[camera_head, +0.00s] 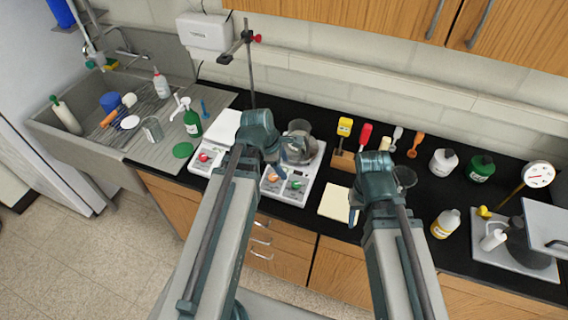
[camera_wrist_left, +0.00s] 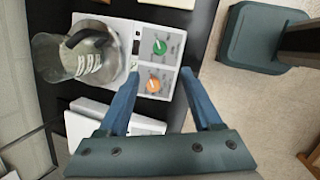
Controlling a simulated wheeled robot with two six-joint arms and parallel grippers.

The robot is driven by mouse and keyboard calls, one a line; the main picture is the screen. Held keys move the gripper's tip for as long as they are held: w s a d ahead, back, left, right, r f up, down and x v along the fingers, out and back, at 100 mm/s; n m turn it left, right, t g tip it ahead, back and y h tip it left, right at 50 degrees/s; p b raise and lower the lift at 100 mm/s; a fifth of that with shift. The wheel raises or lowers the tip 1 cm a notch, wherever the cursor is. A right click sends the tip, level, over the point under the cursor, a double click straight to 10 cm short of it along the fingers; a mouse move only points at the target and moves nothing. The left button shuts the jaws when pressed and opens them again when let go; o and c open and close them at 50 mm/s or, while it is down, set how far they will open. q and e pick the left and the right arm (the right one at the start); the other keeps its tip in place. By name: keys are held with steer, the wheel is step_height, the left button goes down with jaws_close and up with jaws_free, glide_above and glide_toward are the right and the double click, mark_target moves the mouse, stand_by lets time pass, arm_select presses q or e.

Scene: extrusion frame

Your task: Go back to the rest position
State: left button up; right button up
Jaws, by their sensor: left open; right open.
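My left gripper (camera_wrist_left: 157,98) is open in the left wrist view, its two blue fingers apart with nothing between them. Below it is a white hotplate (camera_wrist_left: 175,33) with a green knob and an orange knob. A glass beaker (camera_wrist_left: 75,58) stands on the hotplate's plate, beyond the fingers. In the head view the left gripper (camera_head: 287,152) is over the counter, in front of the beaker (camera_head: 303,138). My right gripper (camera_head: 372,205) is over the counter near a cream pad; its fingers are partly hidden by its own wrist.
A wooden block (camera_head: 342,161) with colored-handled tools stands behind the right gripper. A retort stand (camera_head: 250,70) rises behind the left one. Bottles (camera_head: 446,223) and a gauge (camera_head: 538,175) are at right. A sink (camera_head: 95,110) is at left. Open floor lies in front of the drawers.

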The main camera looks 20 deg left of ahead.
arm_select(q)
steer(key=s+d+f+m+g+y+b, duration=0.1)
steer(key=s+d+f+m+b, duration=0.4)
steer(key=m, duration=0.7)
steer(key=s+d+f+m+g+y+b, duration=0.2)
steer(key=s+d+f+m+b, duration=0.3)
steer(key=d+f+m+b, duration=0.3)
step_height(320, 180, down, 4)
steer(key=m+b, duration=0.2)
steer(key=m, duration=0.2)
steer(key=shift+s+d+r+y, duration=0.2)
steer(key=shift+s+d+y, duration=0.1)
steer(key=shift+d, duration=0.1)
